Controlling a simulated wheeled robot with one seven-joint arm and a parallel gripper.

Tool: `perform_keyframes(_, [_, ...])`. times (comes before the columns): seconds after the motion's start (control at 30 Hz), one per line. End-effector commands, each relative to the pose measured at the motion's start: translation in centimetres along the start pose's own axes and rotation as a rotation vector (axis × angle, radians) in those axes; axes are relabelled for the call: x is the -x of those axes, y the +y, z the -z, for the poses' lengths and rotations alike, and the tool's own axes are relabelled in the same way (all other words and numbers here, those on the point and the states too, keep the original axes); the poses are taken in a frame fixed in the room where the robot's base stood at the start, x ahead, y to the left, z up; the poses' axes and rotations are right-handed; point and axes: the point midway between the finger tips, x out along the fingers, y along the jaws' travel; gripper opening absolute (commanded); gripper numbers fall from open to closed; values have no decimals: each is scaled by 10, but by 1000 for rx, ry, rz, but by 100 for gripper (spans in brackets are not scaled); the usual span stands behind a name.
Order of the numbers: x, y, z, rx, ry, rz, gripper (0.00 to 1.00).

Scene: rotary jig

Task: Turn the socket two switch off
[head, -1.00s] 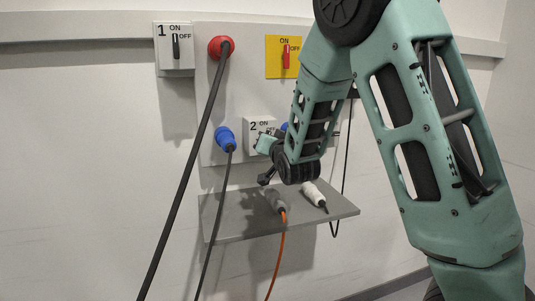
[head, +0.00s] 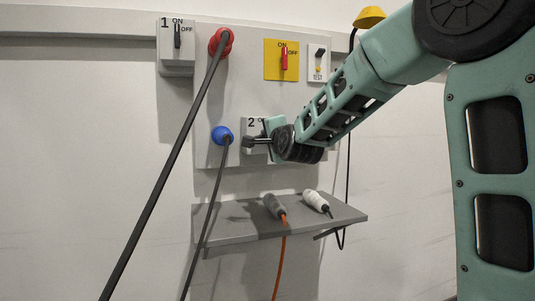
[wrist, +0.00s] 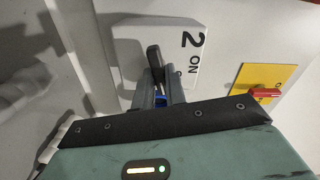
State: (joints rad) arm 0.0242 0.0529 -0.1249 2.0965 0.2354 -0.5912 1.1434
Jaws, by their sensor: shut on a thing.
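The socket two switch box (head: 248,123) is a white box marked 2, on the grey panel under the yellow plate. My gripper (head: 262,141) is right in front of it and covers most of its face. In the wrist view the box (wrist: 190,66) fills the top middle, with "2" and "ON" showing. The dark switch lever (wrist: 153,56) sticks up between the fingertips of my gripper (wrist: 160,92), which are shut on it. The OFF mark is hidden, and I cannot tell the lever's exact angle.
Switch one (head: 177,45) is at upper left. Thick cables hang from the red plug (head: 220,42) and the blue plug (head: 222,135), left of my gripper. A red switch (head: 284,58) sits above. A shelf (head: 235,229) with grey and white connectors is below.

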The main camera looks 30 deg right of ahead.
Motion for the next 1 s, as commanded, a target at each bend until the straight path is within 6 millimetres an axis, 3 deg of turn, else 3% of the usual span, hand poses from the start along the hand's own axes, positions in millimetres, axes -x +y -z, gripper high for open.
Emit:
perform_keyframes(0.03, [0, 6, -1, -35, 2, 2, 0])
perform_keyframes(0.4, [0, 4, 0, -215, 0, 0, 0])
perform_keyframes(1.0, [0, 2, 0, -255, 0, -3, 0])
